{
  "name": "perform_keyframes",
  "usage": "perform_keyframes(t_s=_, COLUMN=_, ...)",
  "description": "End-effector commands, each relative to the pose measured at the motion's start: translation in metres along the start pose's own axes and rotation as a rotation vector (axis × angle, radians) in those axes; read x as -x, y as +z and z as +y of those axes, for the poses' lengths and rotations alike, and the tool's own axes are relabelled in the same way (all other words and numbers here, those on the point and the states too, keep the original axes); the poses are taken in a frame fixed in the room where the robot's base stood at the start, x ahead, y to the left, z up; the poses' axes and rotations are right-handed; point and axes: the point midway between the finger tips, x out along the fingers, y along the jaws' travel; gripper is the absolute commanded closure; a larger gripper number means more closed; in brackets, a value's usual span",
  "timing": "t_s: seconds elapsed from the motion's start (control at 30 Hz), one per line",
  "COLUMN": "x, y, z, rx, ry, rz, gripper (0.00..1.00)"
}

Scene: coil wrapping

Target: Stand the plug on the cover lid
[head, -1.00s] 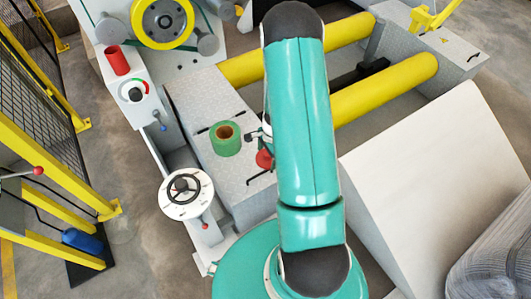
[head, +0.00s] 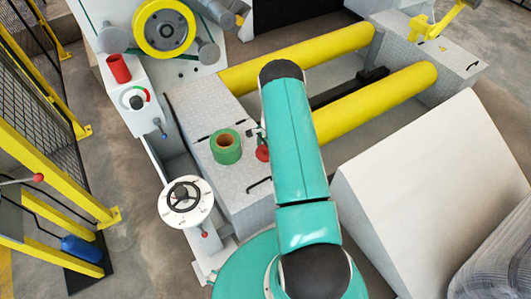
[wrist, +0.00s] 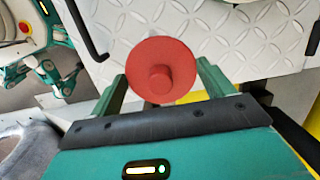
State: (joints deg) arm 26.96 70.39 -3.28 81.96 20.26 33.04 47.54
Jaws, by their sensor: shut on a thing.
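The plug (wrist: 160,72) is a red disc with a round knob, seen face-on in the wrist view. My gripper (wrist: 162,90) is shut on it, one green finger on each side. In the head view the plug (head: 262,153) shows as a small red patch left of my teal arm, partly hidden. The cover lid (head: 232,180) is a grey tread-plate surface with a dark handle at its near edge. Its plate (wrist: 235,40) also fills the top of the wrist view behind the plug. I cannot tell whether the plug touches the lid.
A green tape roll (head: 226,147) stands on the lid, left of the plug. A red cylinder (head: 119,68) stands on the control box. A handwheel (head: 186,196) is at the left. Yellow rollers (head: 375,103) lie to the right. A yellow barrier (head: 60,170) stands far left.

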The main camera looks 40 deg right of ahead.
Motion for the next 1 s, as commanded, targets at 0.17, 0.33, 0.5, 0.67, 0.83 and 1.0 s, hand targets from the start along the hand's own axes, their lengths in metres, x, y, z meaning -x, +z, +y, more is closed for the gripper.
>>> perform_keyframes(t_s=0.17, x=-0.021, y=-0.005, z=-0.002, rx=0.0, ry=0.001, rz=0.0, gripper=0.43)
perform_keyframes(t_s=0.33, x=-0.034, y=-0.007, z=-0.003, rx=0.0, ry=-0.001, rz=0.001, gripper=0.43)
perform_keyframes(t_s=0.5, x=-0.033, y=-0.007, z=-0.003, rx=0.0, ry=-0.001, rz=0.001, gripper=0.43)
perform_keyframes(t_s=0.67, x=-0.036, y=-0.007, z=-0.003, rx=0.0, ry=-0.001, rz=0.001, gripper=0.11)
perform_keyframes(t_s=0.83, x=-0.035, y=-0.007, z=-0.003, rx=0.0, ry=-0.001, rz=0.001, gripper=0.0)
perform_keyframes(t_s=1.0, x=-0.033, y=-0.007, z=-0.003, rx=0.0, ry=-0.001, rz=0.001, gripper=0.0)
